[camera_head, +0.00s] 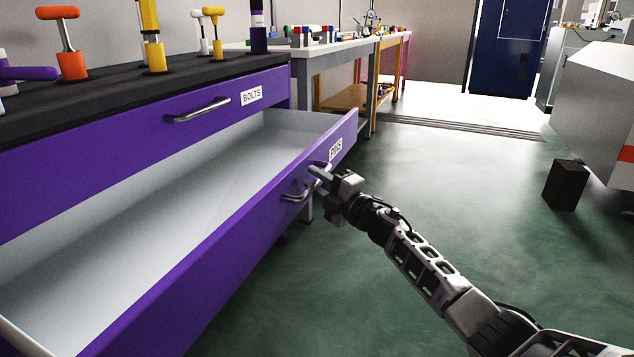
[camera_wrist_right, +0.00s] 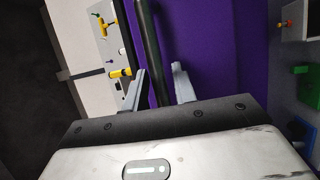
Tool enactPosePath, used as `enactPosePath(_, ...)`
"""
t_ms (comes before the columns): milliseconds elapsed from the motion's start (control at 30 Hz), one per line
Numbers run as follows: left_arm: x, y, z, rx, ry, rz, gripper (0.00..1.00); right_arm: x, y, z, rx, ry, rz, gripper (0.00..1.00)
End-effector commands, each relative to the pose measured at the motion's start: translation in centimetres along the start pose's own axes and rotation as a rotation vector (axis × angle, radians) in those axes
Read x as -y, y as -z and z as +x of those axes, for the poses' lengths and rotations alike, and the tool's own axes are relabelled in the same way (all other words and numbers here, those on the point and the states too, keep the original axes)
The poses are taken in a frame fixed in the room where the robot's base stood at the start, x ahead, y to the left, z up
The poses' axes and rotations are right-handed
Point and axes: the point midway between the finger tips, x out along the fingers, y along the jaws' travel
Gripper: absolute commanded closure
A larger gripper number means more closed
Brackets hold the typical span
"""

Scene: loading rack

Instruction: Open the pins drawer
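The pins drawer (camera_head: 235,222) is the purple lower drawer, pulled well out, and its pale grey inside looks empty. Its front carries a white label (camera_head: 336,150), partly legible as PINS, and a metal bar handle (camera_head: 293,195). My right gripper (camera_head: 316,178) is at the far end of this handle. In the right wrist view the dark handle bar (camera_wrist_right: 150,45) runs between the two fingers (camera_wrist_right: 158,88). It lies close to the left finger, with a purple gap towards the right finger, so the gripper looks open around it.
The bolts drawer (camera_head: 140,122) above is closed. Colourful tools, including an orange one (camera_head: 72,65), stand on the dark top. A workbench (camera_head: 335,52) stands behind. A black box (camera_head: 566,185) is on the floor at the right. The green floor (camera_head: 450,180) is mostly clear.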

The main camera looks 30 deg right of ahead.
Motion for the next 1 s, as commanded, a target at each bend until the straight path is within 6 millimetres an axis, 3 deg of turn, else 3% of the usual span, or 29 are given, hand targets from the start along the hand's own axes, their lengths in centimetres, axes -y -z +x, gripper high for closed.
enactPosePath(300,0.0,-0.1,0.0,0.003,0.002,0.001,0.64,0.0,0.0,-0.1,0.002,0.0,0.0,0.64)
enactPosePath(467,-0.1,0.2,-0.1,0.007,0.009,0.013,0.64,0.0,-0.1,-1.3,0.003,0.003,0.001,0.64)
enactPosePath(1000,1.0,-0.8,-0.6,0.1,0.081,0.13,0.64,-0.1,0.0,-13.1,0.002,0.004,0.0,0.64)
